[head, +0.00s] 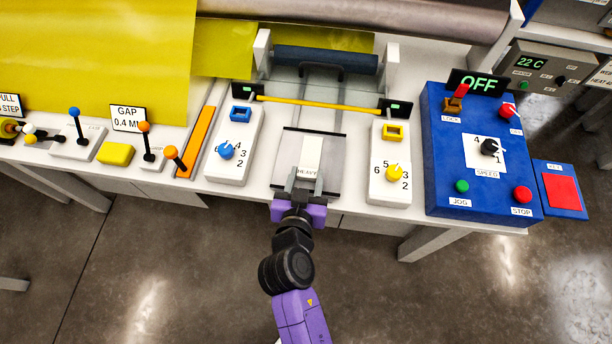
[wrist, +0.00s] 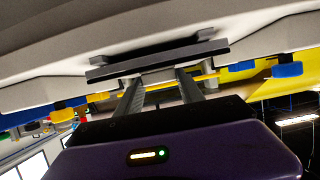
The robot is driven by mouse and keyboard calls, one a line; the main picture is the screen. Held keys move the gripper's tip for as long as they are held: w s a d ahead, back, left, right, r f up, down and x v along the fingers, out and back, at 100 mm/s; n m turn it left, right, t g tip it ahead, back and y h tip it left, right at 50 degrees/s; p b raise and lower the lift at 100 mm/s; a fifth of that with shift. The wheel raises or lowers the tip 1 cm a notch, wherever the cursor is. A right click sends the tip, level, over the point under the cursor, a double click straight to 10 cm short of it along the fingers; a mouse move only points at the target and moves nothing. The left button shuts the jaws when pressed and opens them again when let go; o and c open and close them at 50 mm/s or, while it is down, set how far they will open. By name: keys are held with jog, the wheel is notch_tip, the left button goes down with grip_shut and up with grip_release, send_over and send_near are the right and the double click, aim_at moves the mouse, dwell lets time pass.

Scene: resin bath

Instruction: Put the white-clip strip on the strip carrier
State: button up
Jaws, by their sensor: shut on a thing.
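My gripper (head: 305,186) is at the table's front edge, its fingers shut on the near end of what looks like the white-clip strip (head: 312,155). This is a clear grey sheet with a white piece down its middle and dark bars at its far and near ends. A dark bar (wrist: 155,61) shows at the fingertips in the wrist view, where my gripper (wrist: 160,78) also shows. The printed word HEAVY is partly hidden by my fingers. Beyond the sheet, a yellow bar (head: 318,103) spans two dark units with green lights. I cannot tell which part is the strip carrier.
A white box with a blue knob (head: 227,151) stands left of the sheet, one with a yellow knob (head: 394,173) right. A dark blue roller (head: 325,60) lies behind. A blue control box (head: 445,190) with an OFF sign (head: 477,83) stands at the right.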

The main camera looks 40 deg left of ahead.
jog(key=shift+f, duration=0.2)
jog(key=o, duration=1.3)
jog(key=shift+r, duration=0.1)
jog(key=shift+r, duration=0.15)
jog(key=v, duration=1.2)
jog(key=shift+r, duration=0.1)
